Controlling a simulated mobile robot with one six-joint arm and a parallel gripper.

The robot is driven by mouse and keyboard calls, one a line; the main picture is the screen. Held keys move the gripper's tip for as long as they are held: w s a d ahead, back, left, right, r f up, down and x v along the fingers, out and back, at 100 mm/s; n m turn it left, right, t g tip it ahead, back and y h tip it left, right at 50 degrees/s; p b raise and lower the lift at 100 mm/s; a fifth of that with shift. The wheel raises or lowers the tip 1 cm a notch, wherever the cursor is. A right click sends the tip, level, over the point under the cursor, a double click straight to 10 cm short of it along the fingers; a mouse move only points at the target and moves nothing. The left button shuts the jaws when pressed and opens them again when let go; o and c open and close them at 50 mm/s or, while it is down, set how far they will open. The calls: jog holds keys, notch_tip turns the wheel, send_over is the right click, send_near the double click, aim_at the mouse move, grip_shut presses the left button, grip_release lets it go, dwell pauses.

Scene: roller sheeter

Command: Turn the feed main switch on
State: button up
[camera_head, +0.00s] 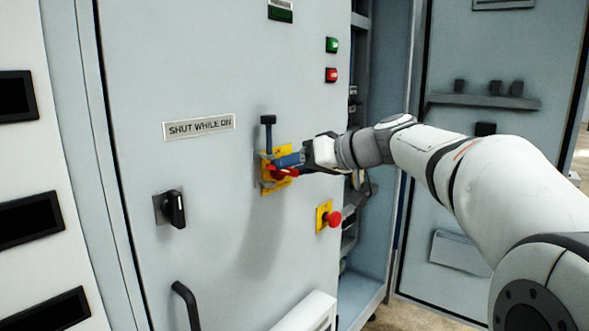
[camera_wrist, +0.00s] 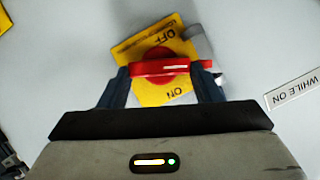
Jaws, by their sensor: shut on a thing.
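The feed main switch is a red handle (camera_head: 281,173) on a yellow plate (camera_head: 268,187), mounted on the grey cabinet door. In the wrist view the red handle (camera_wrist: 165,68) lies crosswise over the yellow plate (camera_wrist: 150,95), which reads OFF above the handle and ON below it. My gripper (camera_head: 283,167) reaches in from the right, and its two dark fingers hold the handle by its ends in the wrist view (camera_wrist: 163,78). The fingers hide part of the switch in the head view.
A black-topped lever (camera_head: 268,120) stands just above the switch. A red emergency button (camera_head: 333,218) on yellow is below right, and a black rotary knob (camera_head: 175,209) is left. Green (camera_head: 332,45) and red (camera_head: 331,75) buttons are above. The cabinet gapes at right.

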jog(key=m+y, duration=0.1)
jog(key=m, duration=0.2)
jog(key=f+m+g+y, duration=0.1)
jog(key=m+y, duration=0.1)
jog(key=m, duration=0.1)
jog(key=m+y, duration=0.2)
jog(key=m, duration=0.2)
jog(key=shift+w+d+f+g, duration=0.15)
jog(key=shift+w+d+g, duration=0.15)
jog(key=shift+w+d, duration=0.05)
jog(key=shift+m, duration=0.3)
dwell(0.4)
jog(key=o, duration=1)
